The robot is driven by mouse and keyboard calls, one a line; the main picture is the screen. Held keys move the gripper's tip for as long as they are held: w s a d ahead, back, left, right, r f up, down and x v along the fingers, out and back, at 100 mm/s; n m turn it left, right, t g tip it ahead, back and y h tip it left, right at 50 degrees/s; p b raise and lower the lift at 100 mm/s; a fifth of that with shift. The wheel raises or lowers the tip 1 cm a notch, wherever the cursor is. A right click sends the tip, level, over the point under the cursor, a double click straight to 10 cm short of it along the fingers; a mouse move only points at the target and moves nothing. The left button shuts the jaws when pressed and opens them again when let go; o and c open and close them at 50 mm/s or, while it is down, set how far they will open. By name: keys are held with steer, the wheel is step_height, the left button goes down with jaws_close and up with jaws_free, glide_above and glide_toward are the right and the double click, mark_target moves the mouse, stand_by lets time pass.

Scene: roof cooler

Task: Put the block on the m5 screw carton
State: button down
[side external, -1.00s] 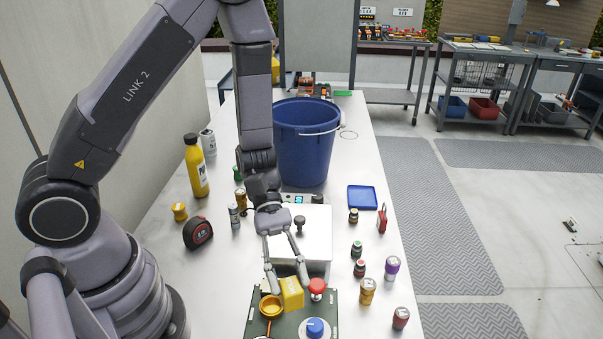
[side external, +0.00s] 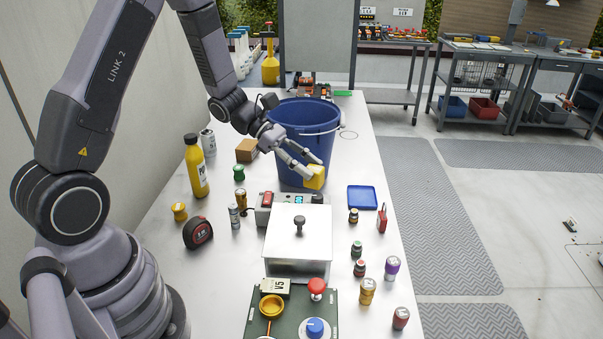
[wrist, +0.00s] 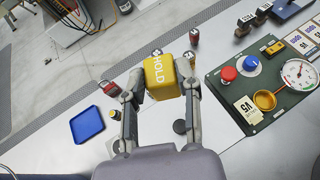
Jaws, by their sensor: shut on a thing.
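The yellow block (side external: 315,177) is held up in front of the blue bucket in the side view. In the wrist view the block (wrist: 163,76) shows the word HOLD on its face. My gripper (side external: 300,174) is shut on it, with one finger on each side (wrist: 160,92). A small brown carton (side external: 247,150) sits on the table left of the bucket, left of my gripper. I take it for the m5 screw carton, but its label cannot be read. It is not seen in the wrist view.
The blue bucket (side external: 303,135) stands tall just behind the block. A lidded white box (side external: 298,230) and a green control panel (side external: 290,315) lie nearer. A green-capped jar (side external: 239,174), yellow bottle (side external: 196,165) and spray can (side external: 208,142) stand near the carton.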

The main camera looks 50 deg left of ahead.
steer(key=w+a+n+t+y, duration=0.1)
steer(key=a+n+t+y, duration=0.45)
steer(key=a, duration=1.35)
steer(key=a+n+t+y, duration=0.2)
steer(key=a+n+y, duration=0.5)
steer(key=a, duration=1.2)
steer(key=h, duration=0.1)
glide_above(242, 150)
steer(key=shift+n, duration=0.45)
step_height(242, 150, down, 14)
steer(key=shift+f, duration=1.55)
